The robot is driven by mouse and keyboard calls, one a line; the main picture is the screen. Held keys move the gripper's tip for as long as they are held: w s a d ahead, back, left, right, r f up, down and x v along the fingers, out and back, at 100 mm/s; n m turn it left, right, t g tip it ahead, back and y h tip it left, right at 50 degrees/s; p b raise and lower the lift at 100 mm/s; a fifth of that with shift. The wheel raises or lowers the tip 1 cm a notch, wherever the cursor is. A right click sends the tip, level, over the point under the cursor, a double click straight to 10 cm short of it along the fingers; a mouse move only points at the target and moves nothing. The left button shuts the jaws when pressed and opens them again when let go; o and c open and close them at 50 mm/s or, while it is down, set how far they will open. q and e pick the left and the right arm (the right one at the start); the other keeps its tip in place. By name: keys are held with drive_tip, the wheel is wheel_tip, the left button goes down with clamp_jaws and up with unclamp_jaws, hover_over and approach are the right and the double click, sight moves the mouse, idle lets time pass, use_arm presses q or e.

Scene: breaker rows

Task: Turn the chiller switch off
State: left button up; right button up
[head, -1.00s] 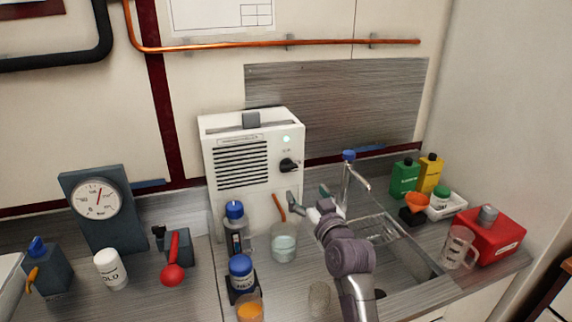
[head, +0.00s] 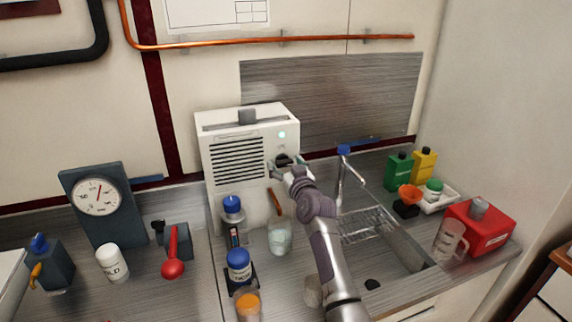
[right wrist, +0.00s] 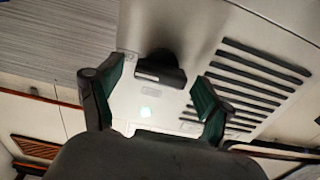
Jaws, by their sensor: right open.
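The chiller (head: 215,140) is a white box with a vent grille and a handle on top, standing at the back of the counter. Its black rotary switch (head: 282,159) is on the front, right of the grille, partly hidden by my gripper. Above the switch a pale green light (head: 282,135) is lit. My right gripper (head: 287,168) is at the switch. In the right wrist view my open gripper (right wrist: 160,82) has a finger on either side of the black switch (right wrist: 160,68), with gaps showing. My left gripper is out of view.
A beaker (head: 280,237) and blue-capped bottles (head: 238,266) stand in front of the chiller. A sink (head: 395,245) with a tap (head: 344,170) lies to the right. A gauge (head: 97,196) and a red-handled lever (head: 173,255) are at left.

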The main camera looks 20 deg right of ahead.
drive_tip(key=c, duration=1.2)
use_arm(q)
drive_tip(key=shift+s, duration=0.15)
use_arm(e)
drive_tip(key=shift+o, duration=0.2)
drive_tip(key=n, duration=0.4)
drive_tip(key=shift+n, duration=0.4)
drive_tip(key=n, duration=0.4)
drive_tip(key=shift+a+n+p, duration=0.1)
drive_tip(key=shift+n+p, duration=0.2)
drive_tip(key=n, duration=0.4)
drive_tip(key=shift+f, duration=0.15)
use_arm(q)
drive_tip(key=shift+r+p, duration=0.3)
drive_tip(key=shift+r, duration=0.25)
use_arm(e)
drive_tip(key=shift+a+f+n, duration=0.1)
drive_tip(key=shift+f+n, duration=0.05)
drive_tip(key=shift+n, duration=2.15)
